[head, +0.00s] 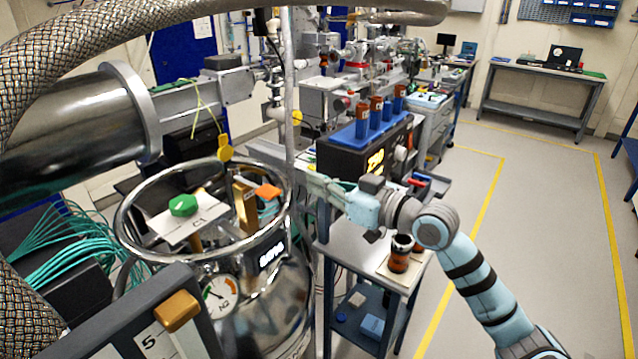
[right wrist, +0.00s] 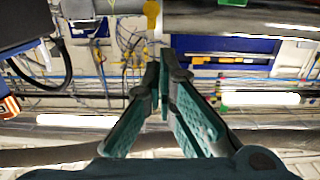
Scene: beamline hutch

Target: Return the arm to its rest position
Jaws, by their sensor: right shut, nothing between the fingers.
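My right arm (head: 470,275) reaches in from the lower right of the head view, pale blue with dark bands. Its gripper (head: 312,180) points left, in front of the black heater block and just right of the steel dewar (head: 270,290). In the right wrist view, the two teal fingers of the right gripper (right wrist: 163,78) come together at their tips. They are shut with nothing between them. My left gripper is not in view.
A black block (head: 345,160) carries a blue rack with several amber vials (head: 376,112). Amber jars (head: 399,256) stand on the small cart (head: 365,272) below my wrist. A steel pipe and braided hose (head: 60,55) crowd the left. Floor (head: 540,200) at right is clear.

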